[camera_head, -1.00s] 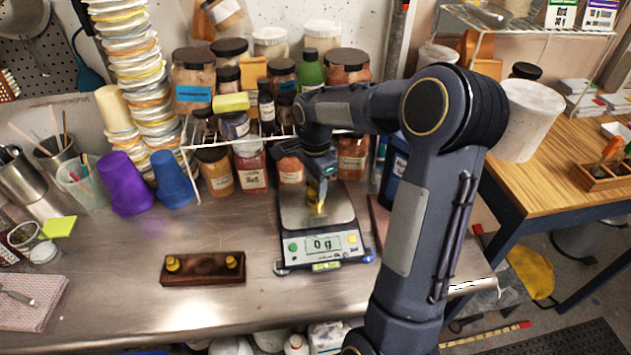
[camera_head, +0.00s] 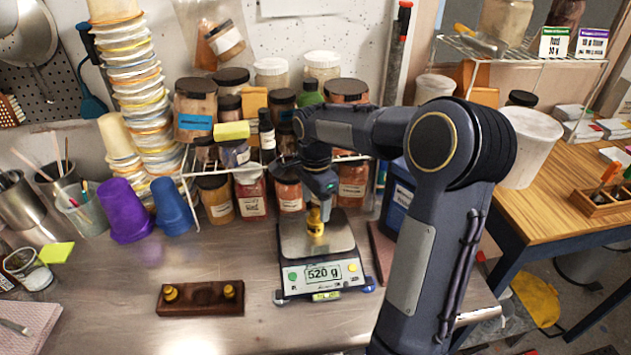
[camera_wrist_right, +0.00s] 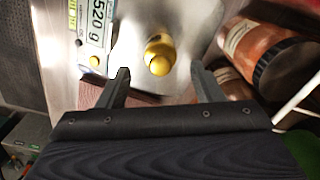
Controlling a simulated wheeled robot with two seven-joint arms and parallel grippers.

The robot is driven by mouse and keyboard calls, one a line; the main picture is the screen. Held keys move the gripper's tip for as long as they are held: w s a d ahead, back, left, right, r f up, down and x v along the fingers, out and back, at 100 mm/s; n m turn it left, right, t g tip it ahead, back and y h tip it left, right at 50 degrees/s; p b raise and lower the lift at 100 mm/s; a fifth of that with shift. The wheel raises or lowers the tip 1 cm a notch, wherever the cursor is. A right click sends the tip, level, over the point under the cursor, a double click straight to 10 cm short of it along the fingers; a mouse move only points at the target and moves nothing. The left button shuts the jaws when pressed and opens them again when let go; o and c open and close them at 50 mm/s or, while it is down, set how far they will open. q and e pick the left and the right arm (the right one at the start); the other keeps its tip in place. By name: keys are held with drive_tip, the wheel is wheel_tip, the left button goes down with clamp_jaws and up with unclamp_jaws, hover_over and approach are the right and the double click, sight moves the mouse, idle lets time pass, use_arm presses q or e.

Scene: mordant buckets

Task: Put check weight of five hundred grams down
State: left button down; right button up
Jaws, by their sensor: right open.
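The check weight (camera_head: 315,222) is a small brass piece with a knob, standing upright on the steel pan of the digital scale (camera_head: 323,277). The scale's display reads 520 g. My right gripper (camera_head: 319,192) is just above and behind the weight. In the right wrist view the gripper (camera_wrist_right: 161,84) is open, and the brass weight (camera_wrist_right: 159,54) shows beyond the gap between its fingers, apart from both. My left gripper is not in view.
A dark wooden block (camera_head: 201,298) with two brass weights lies left of the scale. Jars (camera_head: 291,190) crowd behind the pan on and under a wire rack. A blue container (camera_head: 398,197) stands to the right.

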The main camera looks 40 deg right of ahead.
sight(315, 211)
wheel_tip(315, 211, up, 8)
drive_tip(key=s+a+f+n+t+y, duration=0.2)
drive_tip(key=s+a+n, duration=0.6)
drive_tip(key=s, duration=0.2)
drive_tip(key=s+a+f+n+t+y, duration=0.1)
drive_tip(key=s+a+f+n+t, duration=0.2)
drive_tip(key=s+a+n, duration=0.5)
drive_tip(key=s+n, duration=0.1)
drive_tip(key=s, duration=0.2)
drive_tip(key=shift+a+n+t+y, duration=0.3)
drive_tip(key=shift+a+y, duration=0.1)
drive_tip(key=shift+r, duration=0.1)
idle(1.9)
